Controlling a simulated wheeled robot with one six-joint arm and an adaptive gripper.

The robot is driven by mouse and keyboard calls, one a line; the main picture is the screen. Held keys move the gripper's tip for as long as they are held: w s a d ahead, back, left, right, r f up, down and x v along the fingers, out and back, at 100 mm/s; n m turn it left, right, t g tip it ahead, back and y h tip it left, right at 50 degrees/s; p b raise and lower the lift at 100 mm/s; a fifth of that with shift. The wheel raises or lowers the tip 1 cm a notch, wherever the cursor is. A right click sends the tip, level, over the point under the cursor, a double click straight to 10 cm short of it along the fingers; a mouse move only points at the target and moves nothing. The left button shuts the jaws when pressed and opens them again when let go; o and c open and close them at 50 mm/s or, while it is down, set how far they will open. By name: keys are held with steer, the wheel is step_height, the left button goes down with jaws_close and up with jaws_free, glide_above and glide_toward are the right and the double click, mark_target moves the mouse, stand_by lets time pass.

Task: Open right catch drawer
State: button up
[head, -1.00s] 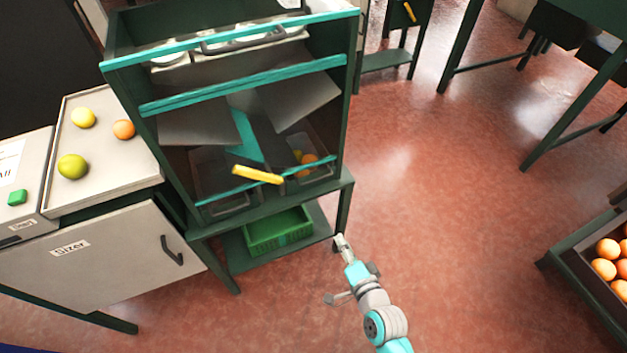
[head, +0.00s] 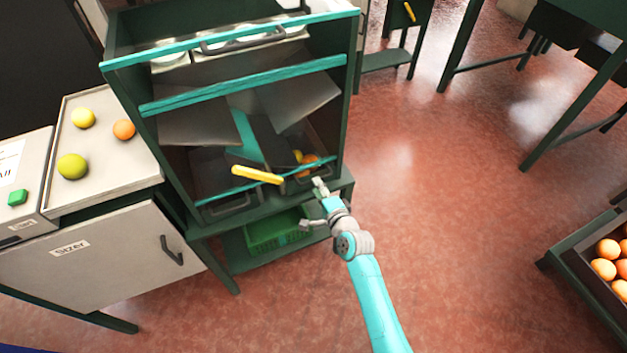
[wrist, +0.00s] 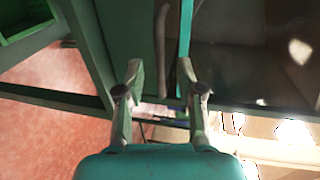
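The right catch drawer (head: 291,187) is a dark, see-through bin low in the green cabinet, with a teal front edge, a grey handle and orange and yellow fruit inside. It looks closed. My gripper (head: 320,186) is at the drawer's front right in the head view, near the handle. In the wrist view my gripper (wrist: 160,82) has its two fingers apart with nothing held. A grey handle bar (wrist: 162,40) lies ahead, between the finger lines; I cannot tell whether they touch it. The left catch drawer (head: 222,207) sits beside it and looks empty.
A yellow lever (head: 256,175) sticks out in front of the drawers. A green crate (head: 272,232) stands on the shelf below. A tray (head: 105,180) with several fruits is at left. The red floor (head: 450,190) to the right is clear.

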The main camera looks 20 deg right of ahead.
steer(key=shift+x, duration=2.1)
jaws_close()
steer(key=shift+f, duration=0.1)
